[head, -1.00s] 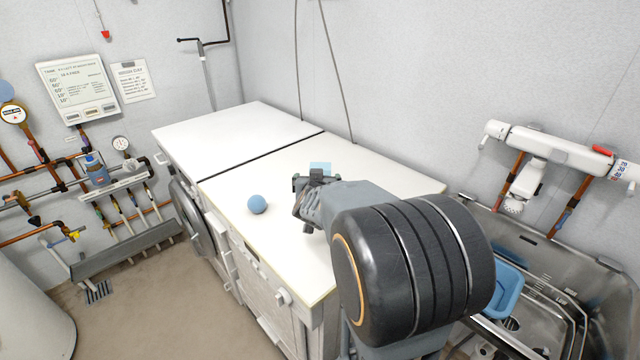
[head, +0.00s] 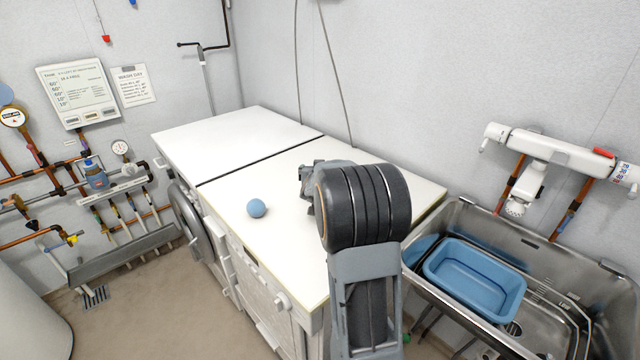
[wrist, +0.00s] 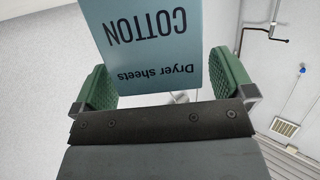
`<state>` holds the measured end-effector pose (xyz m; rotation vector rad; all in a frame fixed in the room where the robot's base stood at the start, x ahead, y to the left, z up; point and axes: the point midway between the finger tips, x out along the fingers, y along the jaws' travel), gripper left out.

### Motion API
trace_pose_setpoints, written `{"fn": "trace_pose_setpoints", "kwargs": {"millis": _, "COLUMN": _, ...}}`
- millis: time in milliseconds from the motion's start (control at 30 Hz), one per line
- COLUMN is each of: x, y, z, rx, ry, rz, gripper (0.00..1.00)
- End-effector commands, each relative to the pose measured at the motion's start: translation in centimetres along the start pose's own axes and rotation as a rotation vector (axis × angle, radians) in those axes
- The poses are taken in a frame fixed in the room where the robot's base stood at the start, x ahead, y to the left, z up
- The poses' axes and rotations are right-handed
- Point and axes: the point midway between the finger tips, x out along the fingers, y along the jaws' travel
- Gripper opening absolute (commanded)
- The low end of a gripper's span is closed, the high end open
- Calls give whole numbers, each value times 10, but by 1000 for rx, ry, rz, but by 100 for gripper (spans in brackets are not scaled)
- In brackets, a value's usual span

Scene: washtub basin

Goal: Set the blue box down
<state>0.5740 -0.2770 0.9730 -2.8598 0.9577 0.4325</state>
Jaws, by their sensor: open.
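The blue box (wrist: 155,40), printed "COTTON" and "Dryer sheets", shows upside down in the wrist view. It stands between the green-padded fingers of my gripper (wrist: 163,72). The fingers are apart, with a narrow gap beside the box at the right pad; contact at the left pad cannot be told. In the head view my gripper (head: 306,185) is over the white worktop (head: 285,235), mostly behind my arm. The box is hidden there, so its contact with the worktop cannot be seen.
A blue ball (head: 257,208) lies on the worktop left of my gripper. At the right a metal sink (head: 470,215) holds a blue basin (head: 475,277). The far left worktop (head: 235,135) is clear.

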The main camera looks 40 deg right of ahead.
Motion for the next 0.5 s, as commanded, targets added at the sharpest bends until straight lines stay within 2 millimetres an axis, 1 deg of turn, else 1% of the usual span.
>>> {"fn": "trace_pose_setpoints", "kwargs": {"millis": 33, "x": 4, "y": 0, "z": 0, "rx": 0, "ry": 0, "rz": 1, "gripper": 100}}
{"fn": "trace_pose_setpoints", "kwargs": {"millis": 133, "x": 9, "y": 0, "z": 0, "rx": 0, "ry": -1, "rz": 0, "gripper": 100}}
{"fn": "trace_pose_setpoints", "kwargs": {"millis": 367, "x": 9, "y": 0, "z": 0, "rx": 0, "ry": 0, "rz": 0, "gripper": 100}}
{"fn": "trace_pose_setpoints", "kwargs": {"millis": 500, "x": 9, "y": 0, "z": 0, "rx": 0, "ry": 0, "rz": 0, "gripper": 87}}
